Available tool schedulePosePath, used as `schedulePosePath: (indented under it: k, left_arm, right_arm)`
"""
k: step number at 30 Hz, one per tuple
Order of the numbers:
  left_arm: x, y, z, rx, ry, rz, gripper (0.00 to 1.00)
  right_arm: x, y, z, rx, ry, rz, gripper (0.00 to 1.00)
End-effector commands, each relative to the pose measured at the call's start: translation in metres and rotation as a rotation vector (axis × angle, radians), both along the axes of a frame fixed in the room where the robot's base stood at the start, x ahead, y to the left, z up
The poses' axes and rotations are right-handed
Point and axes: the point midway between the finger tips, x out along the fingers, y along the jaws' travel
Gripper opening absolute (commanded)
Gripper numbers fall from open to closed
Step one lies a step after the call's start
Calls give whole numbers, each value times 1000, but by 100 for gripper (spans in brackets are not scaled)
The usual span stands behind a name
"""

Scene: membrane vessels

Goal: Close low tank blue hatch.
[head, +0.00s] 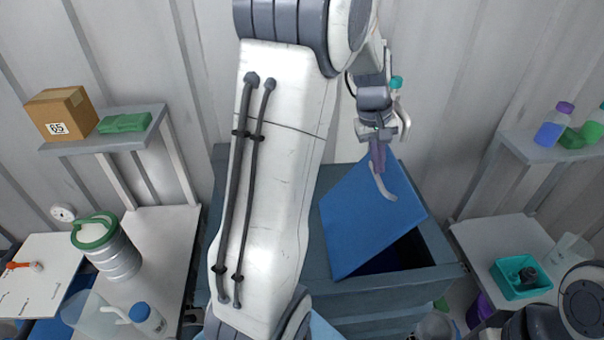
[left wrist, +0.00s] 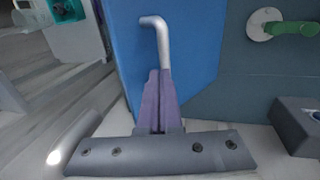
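The low tank (head: 375,297) is a dark blue-grey box in the middle of the head view. Its blue hatch (head: 365,225) is a flat panel, tilted up and partly open, with a dark gap at its right front. A light grey bent handle (head: 384,188) stands on the hatch; it also shows in the left wrist view (left wrist: 161,38). My left gripper (head: 377,160) reaches the handle from above. Its purple fingers (left wrist: 157,100) are close together around the handle's lower part. My left arm hides the tank's left part. My right gripper is out of view.
A shelf at left holds a cardboard box (head: 61,112) and green cloth-like item (head: 125,123). A canister (head: 105,246) stands below. At right are bottles (head: 554,125) on a shelf and a teal tray (head: 520,278). A green-handled fitting (left wrist: 290,28) shows in the left wrist view.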

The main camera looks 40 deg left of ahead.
Motion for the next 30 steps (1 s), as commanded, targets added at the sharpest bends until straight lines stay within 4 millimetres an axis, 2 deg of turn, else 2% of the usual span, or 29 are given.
schedulePosePath:
  k: [6,23,26,30]
  left_arm:
    - [1,6,-2,0,-1,15,0]
    - [1,5,-1,0,-1,13,0]
    - [0,7,6,1,-3,13,0]
    - [-3,11,29,3,-7,15,0]
  right_arm:
    - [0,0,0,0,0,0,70]
    - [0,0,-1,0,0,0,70]
    - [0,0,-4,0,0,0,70]
    - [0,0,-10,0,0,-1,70]
